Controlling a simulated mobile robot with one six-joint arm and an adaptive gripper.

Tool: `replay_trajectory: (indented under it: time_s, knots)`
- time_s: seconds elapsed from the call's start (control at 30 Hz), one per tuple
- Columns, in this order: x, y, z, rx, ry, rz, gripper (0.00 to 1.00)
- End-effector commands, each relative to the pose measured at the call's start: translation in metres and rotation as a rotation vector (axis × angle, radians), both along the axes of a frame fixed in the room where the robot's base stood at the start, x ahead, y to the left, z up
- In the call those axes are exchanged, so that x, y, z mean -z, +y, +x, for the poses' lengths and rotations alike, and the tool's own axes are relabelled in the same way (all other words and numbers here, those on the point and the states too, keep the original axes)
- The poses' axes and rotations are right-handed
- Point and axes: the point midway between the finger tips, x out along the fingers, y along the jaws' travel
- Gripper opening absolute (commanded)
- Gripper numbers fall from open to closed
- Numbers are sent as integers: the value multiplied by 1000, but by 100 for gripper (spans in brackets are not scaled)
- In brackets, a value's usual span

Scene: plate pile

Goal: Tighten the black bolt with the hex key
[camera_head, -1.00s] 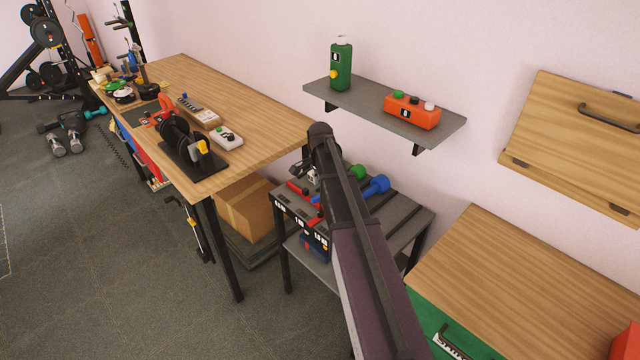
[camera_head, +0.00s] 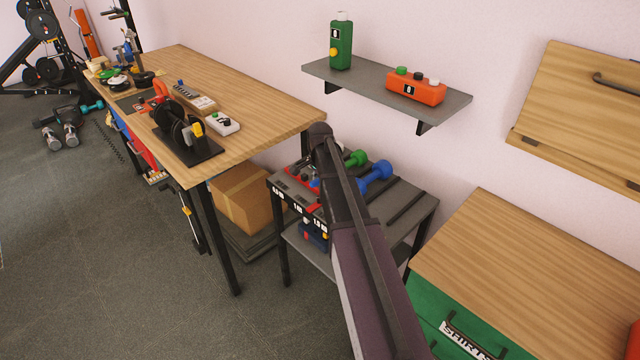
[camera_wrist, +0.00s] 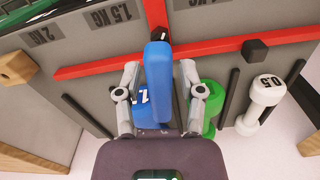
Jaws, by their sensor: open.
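I cannot clearly make out a hex key in either view. A small black part (camera_wrist: 160,34) sits at the crossing of the red bars (camera_wrist: 105,66) in the wrist view; I cannot tell whether it is the black bolt. My gripper (camera_wrist: 160,72) is open. Its two grey fingers stand either side of a blue dumbbell (camera_wrist: 158,85), and contact cannot be judged. In the head view my arm hides the gripper, and the blue dumbbell (camera_head: 375,178) shows on the small grey rack (camera_head: 405,208).
A green dumbbell (camera_wrist: 212,105) and a white dumbbell (camera_wrist: 262,100) are right of the gripper. A wooden workbench (camera_head: 250,103) stands left of the rack, a green-fronted cabinet (camera_head: 450,312) right.

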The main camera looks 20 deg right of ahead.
Motion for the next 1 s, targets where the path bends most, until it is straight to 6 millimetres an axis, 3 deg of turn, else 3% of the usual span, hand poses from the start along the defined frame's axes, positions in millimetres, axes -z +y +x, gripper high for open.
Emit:
replay_trajectory:
  time_s: [0.57,0.73,1.0]
  knots:
    - [8,1,0,-1,0,0,50]
    - [8,1,0,-1,0,0,0]
    - [8,1,0,15,0,0,0]
